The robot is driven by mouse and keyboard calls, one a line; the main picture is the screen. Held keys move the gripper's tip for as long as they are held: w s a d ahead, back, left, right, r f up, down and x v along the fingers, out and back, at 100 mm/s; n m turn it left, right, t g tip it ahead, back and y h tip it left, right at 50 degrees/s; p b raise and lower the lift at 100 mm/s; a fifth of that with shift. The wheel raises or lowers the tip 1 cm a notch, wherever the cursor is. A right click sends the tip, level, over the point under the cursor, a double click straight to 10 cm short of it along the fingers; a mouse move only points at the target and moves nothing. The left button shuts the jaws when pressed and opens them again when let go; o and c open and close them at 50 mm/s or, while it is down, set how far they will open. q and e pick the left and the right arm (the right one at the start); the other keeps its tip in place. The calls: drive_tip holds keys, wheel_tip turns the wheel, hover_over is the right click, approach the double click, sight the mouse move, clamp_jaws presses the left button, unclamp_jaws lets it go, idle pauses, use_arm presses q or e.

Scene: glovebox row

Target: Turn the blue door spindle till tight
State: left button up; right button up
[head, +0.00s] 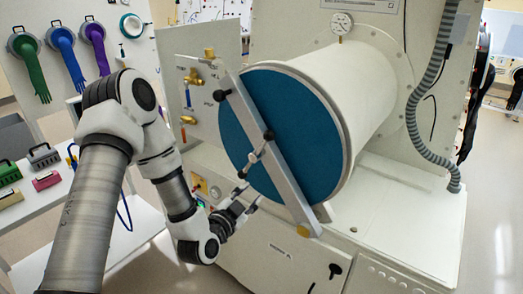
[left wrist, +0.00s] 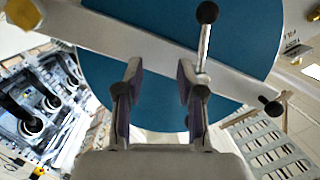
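The round blue door (head: 285,105) closes the end of a white cylinder, with a grey metal bar (head: 287,185) lying diagonally across it. The spindle (head: 257,154) sits at the middle of the bar, a thin metal handle with black ball ends. In the left wrist view the spindle rod (left wrist: 204,48) rises close to the right finger, its black knob at the top; I cannot tell if they touch. My left gripper (head: 249,196) is below the spindle in front of the door's lower part. Its fingers (left wrist: 160,68) are apart with nothing seen between them. My right gripper is not in view.
A side panel with brass valves (head: 192,78) stands left of the door. A pressure gauge (head: 342,22) tops the cylinder. A grey corrugated hose (head: 432,80) hangs at the right. Coloured gloves (head: 62,50) hang on the left wall above a shelf with small boxes (head: 43,156).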

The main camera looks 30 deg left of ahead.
sight(254, 157)
use_arm(q)
wheel_tip(254, 157, up, 8)
drive_tip(key=a+n+t+y+p, duration=0.1)
drive_tip(key=a, duration=0.1)
drive_tip(key=w, duration=0.2)
drive_tip(key=w+p, duration=0.1)
drive_tip(key=w, duration=0.2)
drive_tip(key=w+a+f+p, duration=0.1)
drive_tip(key=w, duration=0.1)
drive_tip(key=shift+w+a, duration=0.1)
drive_tip(key=shift+w, duration=0.45)
drive_tip(key=shift+s+r, duration=0.15)
drive_tip(key=shift+s, duration=0.1)
drive_tip(key=shift+w, duration=0.1)
clamp_jaws()
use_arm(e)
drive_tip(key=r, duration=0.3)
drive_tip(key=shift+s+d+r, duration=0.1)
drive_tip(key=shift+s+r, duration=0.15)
